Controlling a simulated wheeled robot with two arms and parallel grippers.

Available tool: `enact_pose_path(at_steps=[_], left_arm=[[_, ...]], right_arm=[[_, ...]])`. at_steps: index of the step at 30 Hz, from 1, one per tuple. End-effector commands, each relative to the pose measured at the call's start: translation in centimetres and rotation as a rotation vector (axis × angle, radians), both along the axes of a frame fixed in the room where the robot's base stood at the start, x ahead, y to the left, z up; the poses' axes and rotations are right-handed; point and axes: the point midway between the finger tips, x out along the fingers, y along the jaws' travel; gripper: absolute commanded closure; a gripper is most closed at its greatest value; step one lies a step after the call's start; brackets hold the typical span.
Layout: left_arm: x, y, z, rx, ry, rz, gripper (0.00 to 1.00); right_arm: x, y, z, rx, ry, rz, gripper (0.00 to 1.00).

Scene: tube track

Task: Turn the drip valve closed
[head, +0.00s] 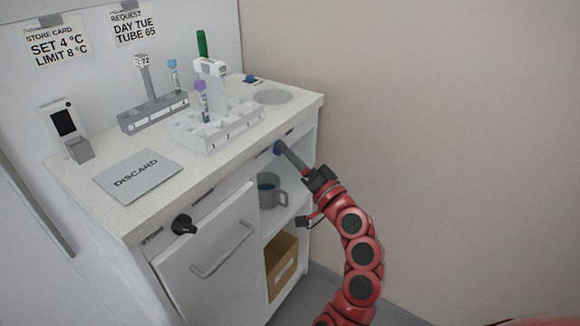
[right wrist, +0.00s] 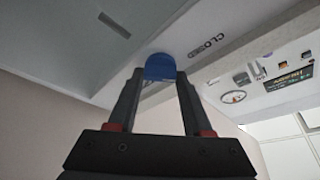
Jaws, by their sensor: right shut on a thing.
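A blue knob (head: 277,149), which appears to be the drip valve, is on the cabinet's front just under the counter edge at its right end. In the right wrist view the blue knob (right wrist: 160,67) sits between my fingertips, with a printed word CLOSED (right wrist: 206,40) beside it. My right gripper (head: 283,152) reaches in from the right and is shut on the knob; the fingers (right wrist: 158,80) cover its sides. The knob's exact turn angle is hard to tell. My left gripper is not in view.
The counter (head: 85,185) holds a white tube rack (head: 225,135), a grey rack (head: 150,118), a round grey disc (head: 272,97) and a DISCARD mat (head: 138,175). A black STORE knob (head: 184,225) is on the left front. A mug (head: 268,190) stands on the open shelf below.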

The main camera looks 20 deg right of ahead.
Motion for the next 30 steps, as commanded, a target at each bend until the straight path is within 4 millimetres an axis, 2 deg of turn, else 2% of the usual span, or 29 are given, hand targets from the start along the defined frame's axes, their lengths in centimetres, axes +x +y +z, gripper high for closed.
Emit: enact_pose_path(at_steps=[3, 16, 17, 18, 30], left_arm=[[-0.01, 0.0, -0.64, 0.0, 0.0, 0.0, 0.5], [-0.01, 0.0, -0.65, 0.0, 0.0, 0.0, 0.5], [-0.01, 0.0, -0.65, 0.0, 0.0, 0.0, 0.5], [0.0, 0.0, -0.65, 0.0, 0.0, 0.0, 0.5], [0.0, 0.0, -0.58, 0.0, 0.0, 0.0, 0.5]], right_arm=[[0.02, 0.03, -0.22, -0.015, -0.008, 0.001, 1.0], [0.01, 0.04, -0.1, -0.019, -0.012, 0.001, 1.0], [0.01, 0.05, -0.09, -0.019, -0.012, 0.001, 0.45], [0.01, 0.04, -0.09, -0.018, -0.011, 0.001, 0.38], [-0.6, -0.26, -0.23, -0.016, -0.012, -0.001, 0.38]])
